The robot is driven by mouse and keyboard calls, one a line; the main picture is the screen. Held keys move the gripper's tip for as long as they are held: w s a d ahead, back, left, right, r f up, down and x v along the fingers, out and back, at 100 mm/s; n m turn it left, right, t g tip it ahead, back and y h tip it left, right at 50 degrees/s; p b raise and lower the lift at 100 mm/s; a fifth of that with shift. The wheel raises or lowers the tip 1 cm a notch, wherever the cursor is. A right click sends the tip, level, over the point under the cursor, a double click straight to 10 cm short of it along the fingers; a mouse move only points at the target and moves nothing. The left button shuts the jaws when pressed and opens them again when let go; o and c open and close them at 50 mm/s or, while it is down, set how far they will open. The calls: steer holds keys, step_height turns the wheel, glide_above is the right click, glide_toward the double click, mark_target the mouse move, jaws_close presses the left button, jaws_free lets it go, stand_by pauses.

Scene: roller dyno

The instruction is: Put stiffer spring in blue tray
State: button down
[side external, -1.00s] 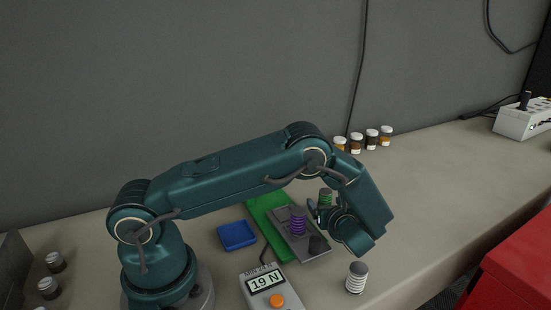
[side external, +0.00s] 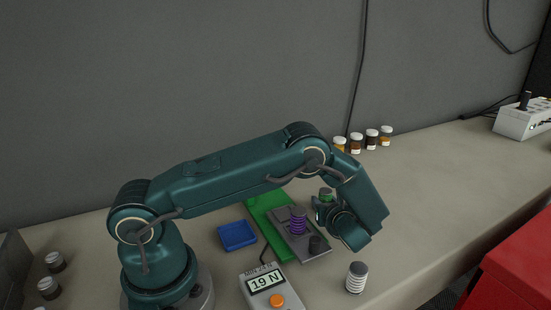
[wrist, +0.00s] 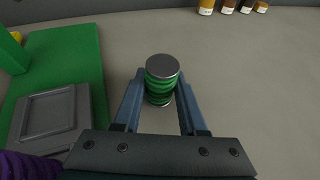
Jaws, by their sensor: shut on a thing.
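My gripper (wrist: 160,92) is shut on a green spring (wrist: 160,78) with grey metal end caps, held upright between the fingers. In the side view my gripper (side external: 332,212) is at the right of the green board, and the green spring (side external: 326,194) is partly hidden by it. A purple spring (side external: 298,221) stands on the grey plate (side external: 285,225); its edge shows at lower left in the wrist view (wrist: 28,165). The blue tray (side external: 237,235) is empty, left of the green board.
A force gauge (side external: 270,287) reads 19 N in front of the blue tray. The green board (side external: 262,206) carries the grey plate and a dark knob (side external: 317,244). Several small jars (side external: 371,138) stand by the wall. A red box (side external: 520,262) is at right.

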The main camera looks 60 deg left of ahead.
steer(key=r, duration=1.2)
steer(key=shift+w+d, duration=0.3)
step_height(320, 180, up, 9)
steer(key=s+d+m+t, duration=0.2)
steer(key=d, duration=0.1)
steer(key=s+d+r+m+t+h, duration=0.3)
steer(key=s+r+m+h, duration=0.1)
steer(key=s+r, duration=0.15)
steer(key=n+g+y, duration=0.5)
steer(key=n+g, duration=0.5)
glide_above(237, 236)
step_height(237, 236, down, 16)
steer(key=f, duration=0.1)
steer(key=shift+f, duration=3.65)
